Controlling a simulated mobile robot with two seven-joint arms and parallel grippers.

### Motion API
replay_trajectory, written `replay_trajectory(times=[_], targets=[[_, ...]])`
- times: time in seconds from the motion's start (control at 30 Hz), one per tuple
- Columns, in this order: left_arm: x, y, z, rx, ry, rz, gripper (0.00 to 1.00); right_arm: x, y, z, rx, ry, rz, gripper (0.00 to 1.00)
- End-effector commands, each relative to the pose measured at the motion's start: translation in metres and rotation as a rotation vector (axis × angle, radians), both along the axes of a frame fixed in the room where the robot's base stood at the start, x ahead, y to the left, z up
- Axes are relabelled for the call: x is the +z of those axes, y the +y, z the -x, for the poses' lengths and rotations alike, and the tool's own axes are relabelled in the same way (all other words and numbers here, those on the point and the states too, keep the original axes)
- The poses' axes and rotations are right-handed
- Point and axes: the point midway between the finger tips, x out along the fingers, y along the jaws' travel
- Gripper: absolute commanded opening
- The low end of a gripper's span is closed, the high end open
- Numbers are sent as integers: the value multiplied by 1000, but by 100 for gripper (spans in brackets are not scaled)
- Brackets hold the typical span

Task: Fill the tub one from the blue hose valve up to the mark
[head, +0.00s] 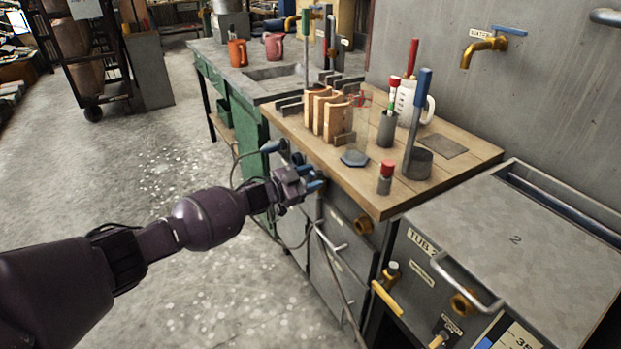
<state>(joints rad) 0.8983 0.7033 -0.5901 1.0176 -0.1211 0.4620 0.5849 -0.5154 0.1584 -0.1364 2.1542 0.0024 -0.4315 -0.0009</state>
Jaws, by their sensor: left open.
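My left gripper (312,180) is open beside the front of the wooden-topped bench, close to a brass fitting that it partly hides. A blue handle (271,147) shows just behind and above the gripper; I cannot tell whether it belongs to the blue hose valve. A thin grey hose (240,168) loops near it. I cannot tell whether the gripper touches anything. The tub at lower right (545,225) has a metal lid marked 2 and a label reading TUB 2. I cannot make out tub one, its mark or any water level. My right gripper is out of view.
The wooden bench top (465,172) holds a wooden rack (325,115), a white jug (407,103) and upright tools. A brass tap (485,48) with a blue lever is on the wall. A yellow handle (387,299) sticks out below.

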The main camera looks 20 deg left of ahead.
Motion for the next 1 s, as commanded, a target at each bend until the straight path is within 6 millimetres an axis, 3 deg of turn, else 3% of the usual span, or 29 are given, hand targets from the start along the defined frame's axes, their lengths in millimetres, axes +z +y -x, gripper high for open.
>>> replay_trajectory(times=[0.6,1.0], targets=[[3,57,72,2,-2,-2,45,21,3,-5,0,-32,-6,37],[0,66,84,1,0,0,45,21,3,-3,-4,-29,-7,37]])
